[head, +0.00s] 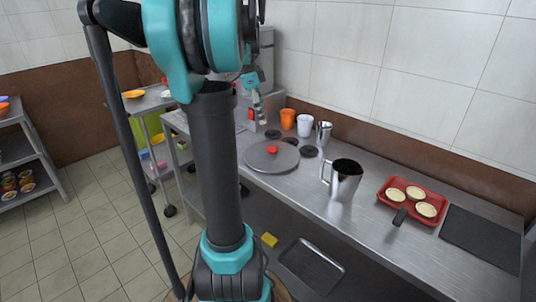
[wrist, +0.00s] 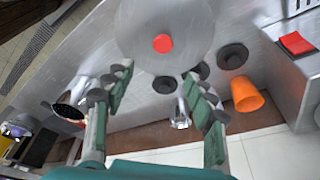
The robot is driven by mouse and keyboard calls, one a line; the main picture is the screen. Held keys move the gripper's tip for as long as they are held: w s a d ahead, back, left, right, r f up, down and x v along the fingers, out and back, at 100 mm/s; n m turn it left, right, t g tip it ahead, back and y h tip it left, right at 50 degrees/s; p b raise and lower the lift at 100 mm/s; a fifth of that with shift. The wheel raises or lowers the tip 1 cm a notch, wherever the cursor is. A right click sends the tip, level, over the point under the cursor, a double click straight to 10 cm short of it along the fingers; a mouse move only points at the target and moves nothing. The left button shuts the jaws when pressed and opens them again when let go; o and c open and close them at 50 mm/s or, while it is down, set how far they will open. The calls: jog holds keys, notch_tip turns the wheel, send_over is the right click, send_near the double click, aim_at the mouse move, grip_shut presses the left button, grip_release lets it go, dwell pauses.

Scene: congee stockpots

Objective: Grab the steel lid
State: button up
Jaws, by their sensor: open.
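The steel lid (head: 257,161) is a round grey disc with a red knob (head: 272,149), on the counter in the head view. In the wrist view the lid (wrist: 140,28) is at the top middle, its red knob (wrist: 163,43) facing the camera. What lies under the lid is hidden. My gripper (wrist: 155,78) is open and empty, its two green-padded fingers spread on either side below the knob in the picture.
Dark round discs (wrist: 233,56) lie near the lid. An orange cup (head: 288,119), a white cup (head: 304,125) and a steel cup (head: 324,133) stand along the wall. A steel pitcher (head: 343,182) and a red tray (head: 438,214) are to the right.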

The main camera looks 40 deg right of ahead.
send_over(272, 148)
jog(key=a, duration=0.1)
jog(key=f, duration=0.9)
jog(key=shift+w+a, duration=0.15)
jog(key=shift+w, duration=0.15)
jog(key=shift+w+x, duration=0.15)
jog(key=shift+x, duration=1.2)
jog(key=shift+w+x, duration=0.1)
jog(key=shift+x, duration=1.2)
grip_shut()
